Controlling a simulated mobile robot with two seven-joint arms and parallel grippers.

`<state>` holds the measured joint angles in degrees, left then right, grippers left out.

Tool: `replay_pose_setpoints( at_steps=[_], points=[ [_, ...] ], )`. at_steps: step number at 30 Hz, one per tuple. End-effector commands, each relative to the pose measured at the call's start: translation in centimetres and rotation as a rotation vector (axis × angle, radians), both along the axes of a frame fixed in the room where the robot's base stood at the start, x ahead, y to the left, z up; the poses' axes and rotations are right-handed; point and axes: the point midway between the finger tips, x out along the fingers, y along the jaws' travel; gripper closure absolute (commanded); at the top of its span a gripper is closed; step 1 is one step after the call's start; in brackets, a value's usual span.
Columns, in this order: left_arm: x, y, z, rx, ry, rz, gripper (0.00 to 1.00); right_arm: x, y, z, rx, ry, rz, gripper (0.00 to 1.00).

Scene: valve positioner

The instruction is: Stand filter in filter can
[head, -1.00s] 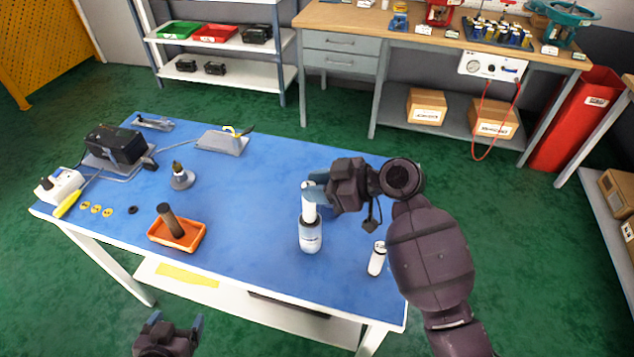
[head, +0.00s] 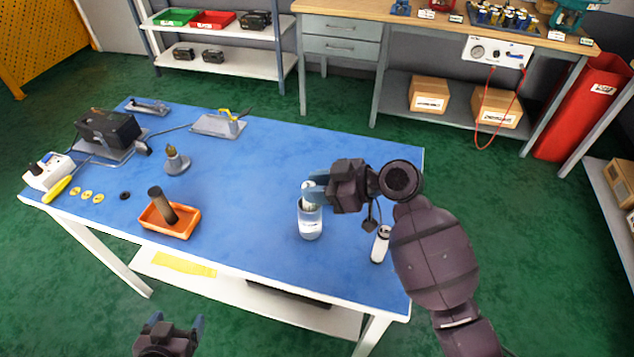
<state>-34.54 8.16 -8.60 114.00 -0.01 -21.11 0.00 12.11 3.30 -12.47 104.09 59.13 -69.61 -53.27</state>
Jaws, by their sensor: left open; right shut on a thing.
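The filter (head: 309,203) is a white cylinder, mostly inside the filter can. The filter can (head: 310,224) is a clear, pale cup with a label, standing upright on the blue table. My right gripper (head: 313,192) is shut on the top of the filter, just above the can's rim. Its fingers hide the filter's upper end, and I cannot tell whether the filter touches the can's bottom. My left gripper (head: 174,330) is open and empty, low in the picture in front of the table.
The blue table (head: 255,165) is clear in the middle.

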Motion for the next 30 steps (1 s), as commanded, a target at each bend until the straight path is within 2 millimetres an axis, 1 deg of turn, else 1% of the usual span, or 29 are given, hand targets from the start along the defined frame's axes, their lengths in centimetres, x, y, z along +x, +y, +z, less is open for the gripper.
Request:
replay_pose_setpoints(
  at_steps=[3, 11, 12, 17, 26, 30],
  points=[
    [-0.2, 0.0, -0.3, 0.000, 0.005, 0.000, 0.18, 0.0, 0.0, -0.2, 0.000, 0.000, 0.000, 1.00],
    [-0.2, 0.0, -0.2, 0.000, 0.004, 0.000, 0.18, 0.0, 0.0, -0.1, 0.000, -0.001, 0.000, 1.00],
    [-0.2, 0.0, -0.2, 0.000, 0.004, 0.000, 0.18, 0.0, 0.0, -0.1, 0.001, -0.001, 0.000, 0.64],
    [-0.1, 0.0, -0.2, 0.000, 0.003, 0.000, 0.18, 0.0, 0.0, -0.1, 0.000, 0.000, 0.000, 0.40],
    [0.2, 0.0, 0.0, 0.000, -0.004, -0.002, 0.18, 0.0, 0.0, 0.0, 0.000, -0.001, 0.001, 0.39],
    [0.3, 0.0, 0.2, 0.000, -0.006, -0.002, 0.18, 0.0, 0.0, 1.0, 0.000, -0.003, 0.001, 0.39]
  ],
)
